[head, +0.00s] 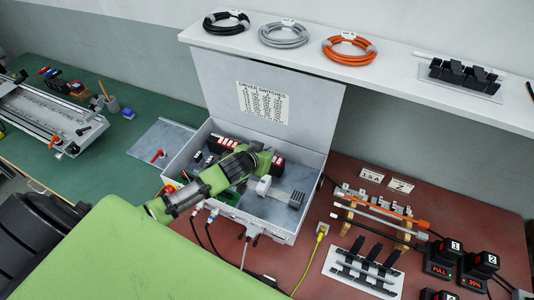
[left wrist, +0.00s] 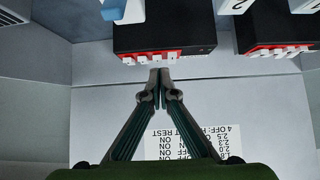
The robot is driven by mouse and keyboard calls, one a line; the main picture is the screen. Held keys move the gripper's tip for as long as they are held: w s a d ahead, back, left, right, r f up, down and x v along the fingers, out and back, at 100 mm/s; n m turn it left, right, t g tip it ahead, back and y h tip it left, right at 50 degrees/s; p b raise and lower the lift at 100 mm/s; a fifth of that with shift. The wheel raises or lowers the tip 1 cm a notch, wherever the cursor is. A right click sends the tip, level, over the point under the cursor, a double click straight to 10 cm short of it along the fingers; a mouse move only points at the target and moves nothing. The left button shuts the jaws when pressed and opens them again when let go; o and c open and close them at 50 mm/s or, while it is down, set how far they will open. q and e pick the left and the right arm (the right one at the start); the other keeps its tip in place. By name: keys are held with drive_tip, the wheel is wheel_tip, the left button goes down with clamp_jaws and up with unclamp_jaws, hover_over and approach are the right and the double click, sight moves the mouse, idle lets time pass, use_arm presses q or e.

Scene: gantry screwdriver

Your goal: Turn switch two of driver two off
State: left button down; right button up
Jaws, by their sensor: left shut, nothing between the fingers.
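An open grey metal box (head: 263,226) stands on the bench, with a printed switch list (head: 262,103) on its raised lid. Inside is a black and red driver block with white switches (head: 278,166), partly behind my arm. In the left wrist view a driver block (left wrist: 165,38) lies straight ahead, with a row of small white switches on its red edge. A second driver block (left wrist: 280,40) is at the right. My left gripper (left wrist: 160,76) is shut and empty, its tips close to that switch row; contact cannot be told. Which block is driver two is unclear. My right gripper is out of view.
The box walls and lid (head: 215,85) enclose the working space. A white connector piece (head: 264,185) lies inside at the front. Cables leave the front wall. A cable rack (head: 380,212) and a black-clip holder (head: 362,268) stand on the red mat at right.

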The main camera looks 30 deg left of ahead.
use_arm(q)
drive_tip(key=shift+w+r, duration=0.2)
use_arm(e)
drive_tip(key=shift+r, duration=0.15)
use_arm(q)
drive_tip(key=shift+r+p, duration=0.55)
drive_tip(key=shift+p, duration=0.1)
drive_tip(key=r+p, duration=0.3)
drive_tip(key=shift+w+r, duration=0.25)
drive_tip(key=shift+s+d+b, duration=0.1)
drive_tip(key=shift+s+b, duration=0.2)
drive_tip(key=shift+s, duration=0.1)
drive_tip(key=s+r+b, duration=0.1)
drive_tip(key=s+r, duration=0.4)
drive_tip(key=r, duration=0.2)
drive_tip(key=shift+s+b, duration=0.25)
drive_tip(key=shift+b, duration=0.05)
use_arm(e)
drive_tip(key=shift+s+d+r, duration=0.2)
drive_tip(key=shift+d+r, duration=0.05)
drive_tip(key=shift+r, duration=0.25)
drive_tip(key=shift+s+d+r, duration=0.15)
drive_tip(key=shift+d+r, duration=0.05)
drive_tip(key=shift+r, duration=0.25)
use_arm(q)
drive_tip(key=shift+r, duration=0.1)
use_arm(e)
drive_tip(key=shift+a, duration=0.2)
